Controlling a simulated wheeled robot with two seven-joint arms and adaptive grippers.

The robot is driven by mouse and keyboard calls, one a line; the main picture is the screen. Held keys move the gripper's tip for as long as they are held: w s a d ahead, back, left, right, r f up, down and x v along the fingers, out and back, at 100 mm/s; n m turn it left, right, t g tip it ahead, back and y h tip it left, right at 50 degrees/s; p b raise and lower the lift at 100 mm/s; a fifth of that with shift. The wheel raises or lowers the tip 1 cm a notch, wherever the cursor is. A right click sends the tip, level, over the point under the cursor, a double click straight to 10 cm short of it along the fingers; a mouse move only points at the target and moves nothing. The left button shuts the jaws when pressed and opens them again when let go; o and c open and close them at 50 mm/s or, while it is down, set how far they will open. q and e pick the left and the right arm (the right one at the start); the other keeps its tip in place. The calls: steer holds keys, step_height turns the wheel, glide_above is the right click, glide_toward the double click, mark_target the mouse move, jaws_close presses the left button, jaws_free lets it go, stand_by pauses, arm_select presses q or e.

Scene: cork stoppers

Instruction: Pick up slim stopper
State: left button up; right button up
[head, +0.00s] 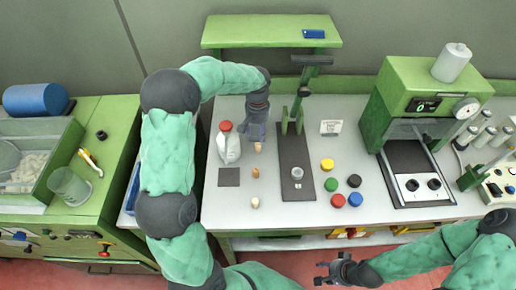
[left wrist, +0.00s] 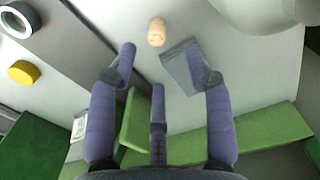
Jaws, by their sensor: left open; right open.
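Three cork stoppers stand in a column on the white bench in the head view: a far cork (head: 258,147), a middle, more orange cork (head: 255,173) and a near, paler cork (head: 255,202). I cannot tell for sure which is the slim one. My left gripper (head: 257,133) is open and empty, just behind the far cork. In the left wrist view a tan cork (left wrist: 156,32) stands beyond the open fingers (left wrist: 157,68), between their tips and untouched. My right gripper (head: 332,270) is open and empty in front of the bench.
A red-capped white bottle (head: 228,145) stands left of the corks, with a dark square pad (head: 229,177) nearby. A green press on a dark base (head: 296,160) stands to the right. Coloured caps (head: 331,184) and a larger green machine (head: 405,95) lie further right.

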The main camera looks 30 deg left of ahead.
mark_target(258, 144)
arm_select(q)
step_height(258, 144, down, 4)
steer(key=shift+r+b, duration=0.2)
steer(key=shift+b, duration=0.1)
steer(key=shift+s+d+f, duration=0.1)
steer(key=shift+f, duration=0.35)
step_height(258, 144, down, 4)
steer(key=shift+d+f+b, duration=0.1)
steer(key=shift+b, duration=0.7)
steer(key=c, duration=0.8)
